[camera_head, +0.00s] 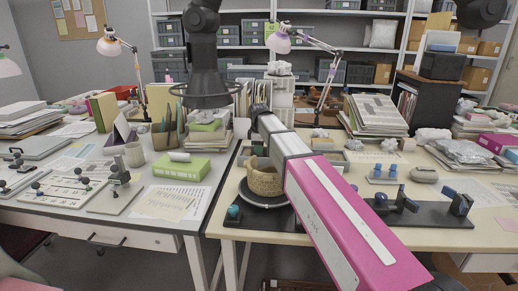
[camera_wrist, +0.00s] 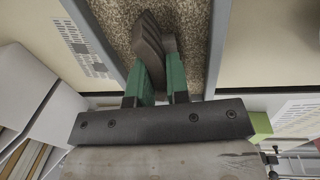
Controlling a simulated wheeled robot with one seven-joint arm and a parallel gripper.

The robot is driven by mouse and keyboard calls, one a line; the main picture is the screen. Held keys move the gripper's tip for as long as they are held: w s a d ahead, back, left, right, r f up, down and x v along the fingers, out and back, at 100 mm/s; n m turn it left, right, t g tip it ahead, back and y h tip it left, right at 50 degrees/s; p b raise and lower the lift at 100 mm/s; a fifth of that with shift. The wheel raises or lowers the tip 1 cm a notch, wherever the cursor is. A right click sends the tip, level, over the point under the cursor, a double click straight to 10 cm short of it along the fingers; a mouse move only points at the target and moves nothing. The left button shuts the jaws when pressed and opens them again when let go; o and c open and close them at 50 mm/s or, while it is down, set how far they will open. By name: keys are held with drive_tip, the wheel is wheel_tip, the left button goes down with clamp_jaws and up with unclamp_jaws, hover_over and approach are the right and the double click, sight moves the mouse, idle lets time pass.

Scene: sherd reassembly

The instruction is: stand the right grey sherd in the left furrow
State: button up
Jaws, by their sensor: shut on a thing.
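In the wrist view my gripper (camera_wrist: 157,74) has two green fingers shut on a grey-brown sherd (camera_wrist: 149,42) with a ridged upper end. The sherd sticks out past the fingertips, over a strip of speckled, sandy material (camera_wrist: 192,20) between grey edges. I cannot tell whether the sherd touches the sand. No furrow can be made out, and a second sherd cannot be picked out. In the head view the sherd and the fingers cannot be made out.
In the head view a tan woven-looking bowl (camera_head: 265,179) stands on a dark round stand beside the long pink-and-white link. Dark stands (camera_head: 402,200) and blue pieces (camera_head: 385,171) are to its right. A green box (camera_head: 182,167) lies on the left table.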

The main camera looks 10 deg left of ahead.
drive_tip(key=shift+f, duration=0.2)
idle(0.4)
drive_tip(key=o, duration=0.8)
drive_tip(key=shift+r, duration=0.1)
wheel_tip(320, 180, up, 10)
drive_tip(key=s, duration=0.1)
drive_tip(key=shift+s+r, duration=0.15)
drive_tip(key=shift+r, duration=0.1)
